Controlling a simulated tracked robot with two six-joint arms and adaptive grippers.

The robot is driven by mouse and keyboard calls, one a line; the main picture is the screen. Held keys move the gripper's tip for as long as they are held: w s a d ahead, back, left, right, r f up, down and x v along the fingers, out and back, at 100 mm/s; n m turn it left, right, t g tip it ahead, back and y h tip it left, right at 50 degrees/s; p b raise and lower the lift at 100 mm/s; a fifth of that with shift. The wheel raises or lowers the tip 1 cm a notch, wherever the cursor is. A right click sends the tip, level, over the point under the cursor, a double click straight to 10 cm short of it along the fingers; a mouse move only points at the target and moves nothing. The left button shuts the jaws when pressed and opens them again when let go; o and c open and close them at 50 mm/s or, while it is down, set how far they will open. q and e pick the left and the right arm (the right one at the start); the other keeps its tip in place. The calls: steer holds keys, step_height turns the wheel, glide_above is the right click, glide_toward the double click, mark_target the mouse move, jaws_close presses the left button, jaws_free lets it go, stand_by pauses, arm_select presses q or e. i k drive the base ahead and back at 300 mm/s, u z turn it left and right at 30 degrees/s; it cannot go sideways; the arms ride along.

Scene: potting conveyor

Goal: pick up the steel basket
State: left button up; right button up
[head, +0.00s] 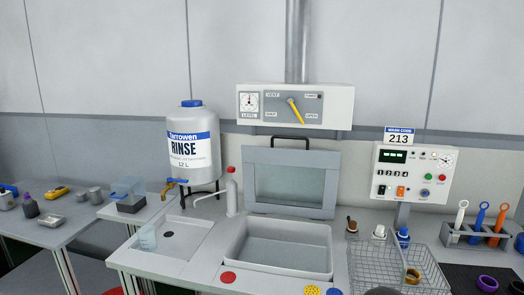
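The steel basket (364,268) is a grey open wire-mesh basket on the counter at the lower right of the head view, to the right of the sink. Its lower edge is close to the bottom of the picture and a dark rounded thing (380,291) covers part of its front; I cannot tell what that is. A brass-coloured piece (412,275) shows at the basket's right part. Neither of my grippers is in view.
Small bottles (403,238) stand just behind the basket. A control panel (415,175) on a post rises behind them. A rack (476,236) with coloured-handled tools and a dark mat (470,275) are to the right. The sink basin (240,262) lies left.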

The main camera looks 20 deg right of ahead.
mark_target(391, 231)
steer(key=u, duration=1.7)
steer(key=i, duration=0.1)
steer(key=z, duration=3.2)
steer(key=k, duration=0.4)
steer(key=z, duration=0.25)
steer(key=i, duration=1.05)
steer(key=u, duration=0.65)
